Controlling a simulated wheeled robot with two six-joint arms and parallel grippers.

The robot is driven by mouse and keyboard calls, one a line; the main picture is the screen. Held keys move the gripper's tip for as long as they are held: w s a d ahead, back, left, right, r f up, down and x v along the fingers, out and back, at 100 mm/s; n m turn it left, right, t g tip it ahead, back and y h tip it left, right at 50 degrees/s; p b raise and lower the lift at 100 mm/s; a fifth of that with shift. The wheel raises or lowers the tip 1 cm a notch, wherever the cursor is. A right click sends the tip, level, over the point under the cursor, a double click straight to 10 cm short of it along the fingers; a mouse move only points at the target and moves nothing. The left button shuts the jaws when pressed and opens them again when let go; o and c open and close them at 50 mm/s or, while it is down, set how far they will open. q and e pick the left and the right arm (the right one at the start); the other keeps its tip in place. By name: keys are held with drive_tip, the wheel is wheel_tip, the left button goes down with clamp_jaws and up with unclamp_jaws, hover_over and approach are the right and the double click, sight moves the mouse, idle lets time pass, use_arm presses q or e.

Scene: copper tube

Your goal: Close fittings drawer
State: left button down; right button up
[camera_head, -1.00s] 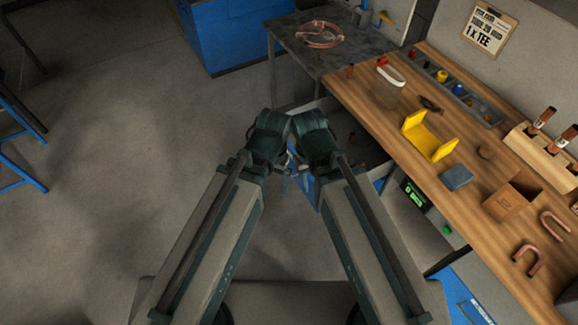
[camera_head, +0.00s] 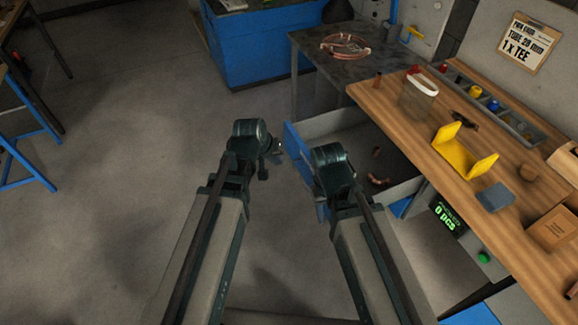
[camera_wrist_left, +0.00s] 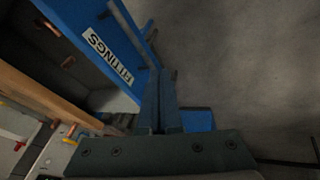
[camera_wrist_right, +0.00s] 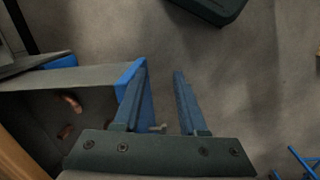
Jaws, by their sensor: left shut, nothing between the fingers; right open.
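The fittings drawer stands open below the bench, with a blue front (camera_head: 296,150), grey walls and copper fittings (camera_head: 376,178) inside. In the left wrist view its front shows the white FITTINGS label (camera_wrist_left: 109,58). My left gripper (camera_head: 278,147) is shut and empty at the outer side of the front; its fingers (camera_wrist_left: 160,75) lie beside the front in the left wrist view. My right gripper (camera_head: 322,210) is at the front's near end. In the right wrist view its fingers (camera_wrist_right: 158,82) are open, the left one against or just beside the blue front; contact is unclear.
A dark metal table (camera_head: 350,62) and a blue cabinet (camera_head: 255,45) stand behind.

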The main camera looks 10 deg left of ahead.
use_arm(q)
drive_tip(key=w+a+f+n+t+b, duration=0.2)
drive_tip(key=w+a, duration=0.1)
drive_tip(key=w, duration=0.2)
drive_tip(key=b, duration=0.8)
approach(292, 153)
drive_tip(key=a+x, duration=0.1)
drive_tip(key=x, duration=0.4)
drive_tip(key=shift+d, duration=0.35)
use_arm(e)
wheel_tip(292, 153, down, 12)
drive_tip(key=shift+r, duration=0.15)
